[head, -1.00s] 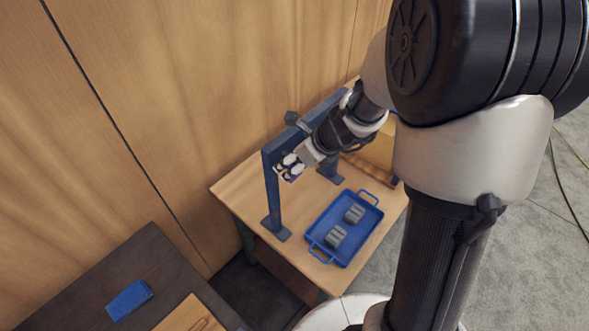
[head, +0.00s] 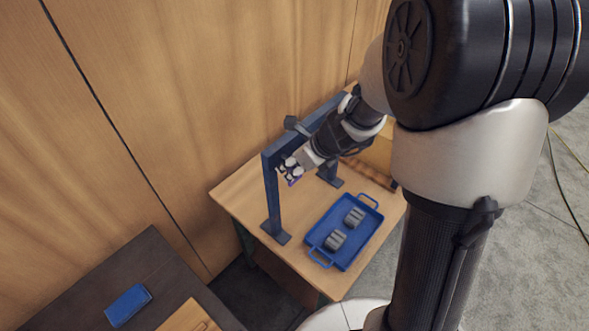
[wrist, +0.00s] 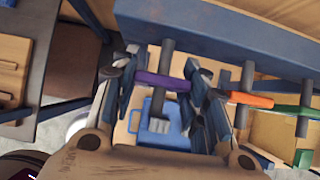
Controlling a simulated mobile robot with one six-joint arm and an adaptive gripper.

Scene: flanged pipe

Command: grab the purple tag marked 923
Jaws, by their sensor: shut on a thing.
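My gripper (head: 289,172) is at the near end of the blue frame's beam. In the wrist view its two fingers (wrist: 166,84) stand on either side of the purple tag (wrist: 159,79) and are shut on it. The tag lies crosswise between the fingers, by a dark peg under the blue beam (wrist: 225,38). A sliver of purple (head: 295,182) shows at the fingertips in the head view. No number can be read on the tag, and its ends are partly hidden by the fingers.
An orange tag (wrist: 250,100) and a green tag (wrist: 290,110) are at pegs to the right, close to the right finger. A blue tray (head: 322,226) with grey parts stands on the wooden table below. A wood-panelled wall rises behind the frame.

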